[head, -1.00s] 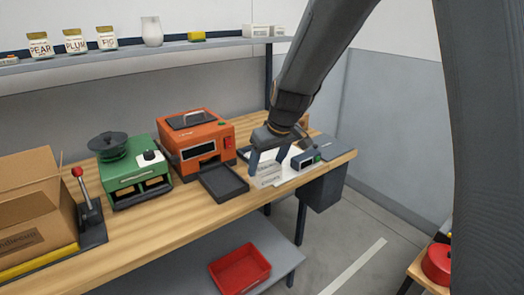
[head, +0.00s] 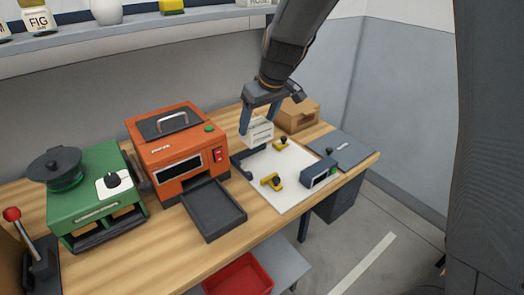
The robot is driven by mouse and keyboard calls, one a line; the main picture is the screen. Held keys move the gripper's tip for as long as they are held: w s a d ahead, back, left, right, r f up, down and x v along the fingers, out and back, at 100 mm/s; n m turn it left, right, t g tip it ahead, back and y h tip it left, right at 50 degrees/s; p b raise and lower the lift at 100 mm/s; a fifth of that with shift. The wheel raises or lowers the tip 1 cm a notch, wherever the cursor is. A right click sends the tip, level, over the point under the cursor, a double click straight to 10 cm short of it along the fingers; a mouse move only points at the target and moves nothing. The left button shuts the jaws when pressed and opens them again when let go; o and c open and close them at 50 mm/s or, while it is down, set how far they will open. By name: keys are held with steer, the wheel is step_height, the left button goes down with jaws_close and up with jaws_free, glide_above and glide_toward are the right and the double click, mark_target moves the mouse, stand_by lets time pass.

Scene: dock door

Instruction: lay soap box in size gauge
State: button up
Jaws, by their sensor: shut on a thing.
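My gripper (head: 258,123) is shut on a small white soap box (head: 259,135), with one finger on each side. Printed lines show on its front face. The box is above or at the back left part of a white board (head: 296,176); I cannot tell whether it touches. The board looks like the size gauge. It carries two yellow pieces with dark knobs (head: 272,181) (head: 281,143), a dark bracket (head: 242,168) along its left side and a dark display unit (head: 319,173) at its right front.
An orange machine (head: 165,150) with a dark tray (head: 213,210) stands left of the board, and a green machine (head: 95,195) farther left. A cardboard box (head: 298,115) stands behind the board. A flat grey plate (head: 343,147) lies right. A red bin (head: 238,275) sits below.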

mark_target(258, 136)
steer(key=f, duration=0.3)
steer(key=f+p, duration=0.1)
steer(key=f, duration=0.1)
steer(key=shift+w+f, duration=0.3)
steer(key=shift+w, duration=0.05)
steer(key=shift+f, duration=2.15)
steer(key=shift+f, duration=0.2)
steer(key=o, duration=1.4)
steer(key=shift+o, duration=0.2)
steer(key=shift+r, duration=0.15)
